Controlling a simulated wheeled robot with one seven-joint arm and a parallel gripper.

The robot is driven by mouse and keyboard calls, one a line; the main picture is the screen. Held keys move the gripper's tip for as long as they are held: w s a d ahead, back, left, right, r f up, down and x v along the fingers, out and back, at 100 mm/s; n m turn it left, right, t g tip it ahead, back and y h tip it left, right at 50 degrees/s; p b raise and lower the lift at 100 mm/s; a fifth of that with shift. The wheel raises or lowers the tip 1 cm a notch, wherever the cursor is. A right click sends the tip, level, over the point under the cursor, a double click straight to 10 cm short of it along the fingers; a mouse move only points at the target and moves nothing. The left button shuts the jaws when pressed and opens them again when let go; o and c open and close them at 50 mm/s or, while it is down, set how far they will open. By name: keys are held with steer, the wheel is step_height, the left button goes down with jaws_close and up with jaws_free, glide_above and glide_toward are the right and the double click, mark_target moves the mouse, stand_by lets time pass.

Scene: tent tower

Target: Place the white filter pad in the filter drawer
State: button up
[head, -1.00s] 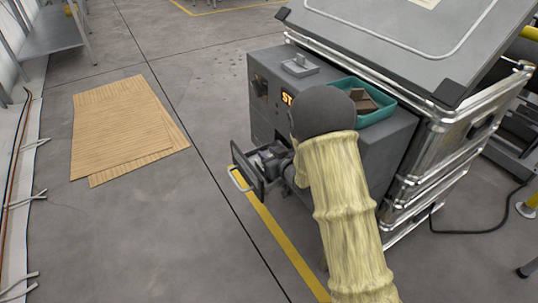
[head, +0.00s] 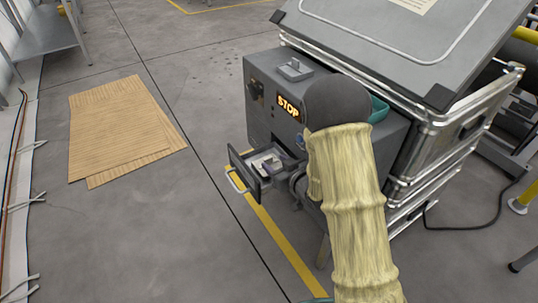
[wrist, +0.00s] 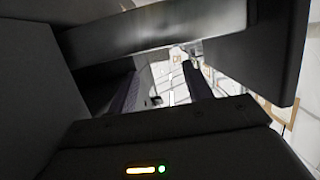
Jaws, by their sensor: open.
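The filter drawer (head: 247,174) stands pulled out from the front of the grey machine in the head view, with its handle facing the lower left. A small white piece (head: 267,161), which looks like the filter pad, lies inside it; I cannot tell if it lies fully flat. My gripper (wrist: 160,88) is open in the wrist view, with two dark fingers apart and nothing clearly held between them. In the head view my arm hides most of the gripper, which is just right of the drawer, near the machine's front.
The grey machine (head: 262,112) has a lit STOP display (head: 289,107) and a grey block (head: 295,69) on top. A teal tray (head: 380,109) is mostly hidden behind my arm. A large metal case (head: 400,45) stands behind. Cardboard sheets (head: 122,130) lie on open floor at left.

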steer(key=p+v, duration=0.1)
steer(key=v, duration=0.4)
steer(key=shift+c, duration=0.2)
stand_by(1.2)
